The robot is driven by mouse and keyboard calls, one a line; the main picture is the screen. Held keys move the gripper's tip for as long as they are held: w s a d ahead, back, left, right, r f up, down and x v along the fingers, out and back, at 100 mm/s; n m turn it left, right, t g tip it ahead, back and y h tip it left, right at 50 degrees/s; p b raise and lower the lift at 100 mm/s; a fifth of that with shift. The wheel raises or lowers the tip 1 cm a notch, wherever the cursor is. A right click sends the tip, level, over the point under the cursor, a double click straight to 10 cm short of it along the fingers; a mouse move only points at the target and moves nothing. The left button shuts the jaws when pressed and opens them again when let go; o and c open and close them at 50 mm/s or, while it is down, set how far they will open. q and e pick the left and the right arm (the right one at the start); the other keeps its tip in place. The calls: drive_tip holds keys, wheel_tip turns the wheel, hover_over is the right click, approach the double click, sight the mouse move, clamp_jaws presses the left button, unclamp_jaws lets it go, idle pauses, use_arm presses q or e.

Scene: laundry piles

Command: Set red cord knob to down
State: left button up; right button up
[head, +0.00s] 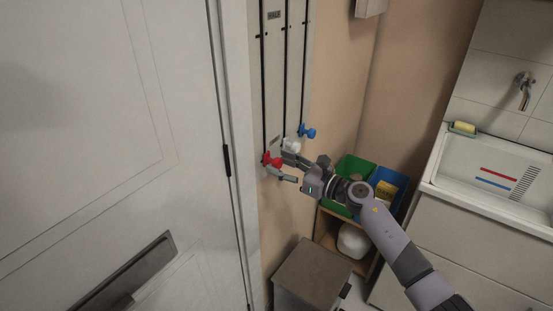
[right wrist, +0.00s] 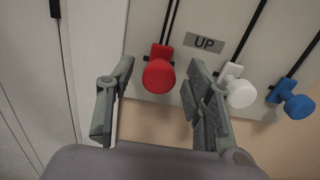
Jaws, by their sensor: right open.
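The red cord knob (head: 271,159) hangs at the lower end of the leftmost cord on a pale wall panel (head: 272,75). My right gripper (head: 289,168) is open in front of the panel. In the right wrist view its two fingers (right wrist: 157,88) stand apart, one on each side of the red knob. I cannot tell whether either finger touches it. My left gripper is not in view.
A white knob (right wrist: 239,92) sits close beside my right finger, and a blue knob (right wrist: 297,105) is farther right. A white door (head: 110,120) is at left. Green (head: 350,170) and blue bins, a brown-topped box (head: 312,270) and a sink (head: 490,165) are at right.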

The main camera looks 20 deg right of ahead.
drive_tip(key=shift+x, duration=1.05)
drive_tip(key=shift+s, duration=0.1)
clamp_jaws()
drive_tip(key=shift+f, duration=0.1)
